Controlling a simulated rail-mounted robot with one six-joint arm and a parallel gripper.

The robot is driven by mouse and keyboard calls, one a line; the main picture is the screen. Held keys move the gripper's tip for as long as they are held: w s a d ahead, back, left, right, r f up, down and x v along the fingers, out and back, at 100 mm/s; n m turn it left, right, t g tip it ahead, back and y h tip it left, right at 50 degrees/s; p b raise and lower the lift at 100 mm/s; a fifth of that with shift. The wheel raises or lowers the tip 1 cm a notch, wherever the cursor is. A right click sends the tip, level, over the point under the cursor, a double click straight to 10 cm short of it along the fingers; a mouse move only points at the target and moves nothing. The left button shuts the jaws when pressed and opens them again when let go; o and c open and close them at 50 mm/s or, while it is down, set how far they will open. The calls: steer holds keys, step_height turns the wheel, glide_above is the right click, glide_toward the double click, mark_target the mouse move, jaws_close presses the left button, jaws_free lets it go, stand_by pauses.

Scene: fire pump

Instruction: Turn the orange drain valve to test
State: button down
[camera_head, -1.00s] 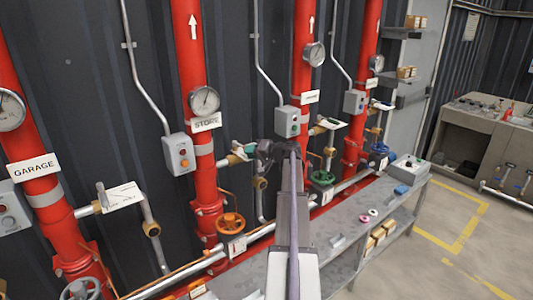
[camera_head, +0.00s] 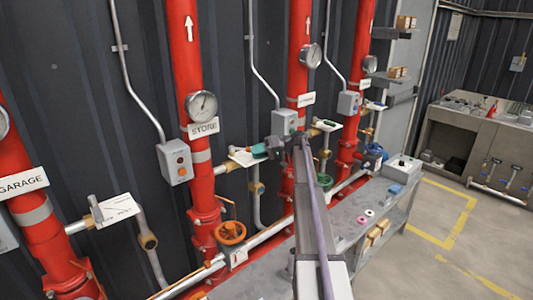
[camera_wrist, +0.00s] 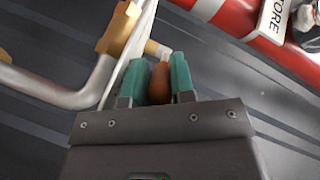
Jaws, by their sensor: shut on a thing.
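My gripper (camera_wrist: 160,82) is shut on the orange drain valve handle (camera_wrist: 160,84), which shows between its two teal fingertips in the wrist view. The brass valve body (camera_wrist: 120,28) is just beyond it, beside a white plate edge. In the head view my gripper (camera_head: 261,151) is at the right side of the white plate (camera_head: 241,158) on the STORE riser's drain branch. There my gripper hides the handle, and the plate's markings are too small to read, so I cannot tell the handle's setting.
The red STORE riser (camera_head: 186,90) stands left of my gripper, with a pressure gauge (camera_head: 202,106) and a grey switch box (camera_head: 175,161). An orange handwheel (camera_head: 231,232) sits lower down. Another red riser (camera_head: 299,75) stands close behind my arm. A grey bench (camera_head: 345,232) lies at the right.

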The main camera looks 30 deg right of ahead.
steer(key=c, duration=1)
jaws_free()
steer(key=shift+o, duration=0.2)
steer(key=shift+d, duration=0.1)
